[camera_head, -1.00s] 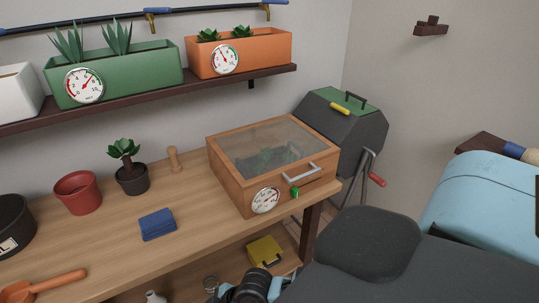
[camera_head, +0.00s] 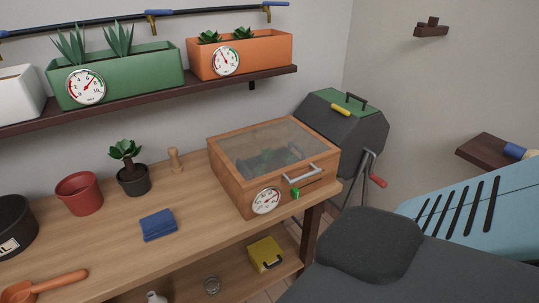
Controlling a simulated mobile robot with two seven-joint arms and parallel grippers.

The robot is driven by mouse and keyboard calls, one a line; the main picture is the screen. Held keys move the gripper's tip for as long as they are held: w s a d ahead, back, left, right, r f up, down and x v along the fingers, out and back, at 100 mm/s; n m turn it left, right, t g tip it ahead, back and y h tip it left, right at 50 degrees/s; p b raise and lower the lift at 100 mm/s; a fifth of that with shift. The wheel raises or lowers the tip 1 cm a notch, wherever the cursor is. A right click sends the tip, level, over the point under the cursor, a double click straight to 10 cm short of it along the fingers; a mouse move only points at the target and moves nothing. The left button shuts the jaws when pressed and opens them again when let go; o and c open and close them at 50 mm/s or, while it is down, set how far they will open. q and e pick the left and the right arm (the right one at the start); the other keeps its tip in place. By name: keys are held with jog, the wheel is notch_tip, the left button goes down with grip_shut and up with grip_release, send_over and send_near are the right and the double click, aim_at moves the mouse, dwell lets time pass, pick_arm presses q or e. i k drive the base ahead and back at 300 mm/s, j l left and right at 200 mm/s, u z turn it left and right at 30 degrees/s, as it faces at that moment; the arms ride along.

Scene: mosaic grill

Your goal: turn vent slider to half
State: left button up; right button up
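A wooden box (camera_head: 230,187) with a clear glass lid stands at the right end of the workbench, its lid closed. A small green slider knob (camera_head: 296,195) sits on the box's front, at the left end of a dark slot (camera_head: 312,187), below the silver handle (camera_head: 303,174). A round white dial (camera_head: 266,201) is on the front, left of the knob. Dark green plants show dimly through the glass. Neither of my grippers is in view, and nothing touches the knob.
On the workbench (camera_head: 110,240) are a blue folded cloth (camera_head: 158,225), a red pot (camera_head: 79,193) and a potted plant (camera_head: 133,180). A yellow case (camera_head: 265,253) lies on the lower shelf. A dark grill (camera_head: 345,137) stands behind. Dark and light-blue bodies fill the lower right.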

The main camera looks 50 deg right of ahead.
aim_at(295, 193)
jog(key=i, duration=0.5)
jog(key=z, duration=1.7)
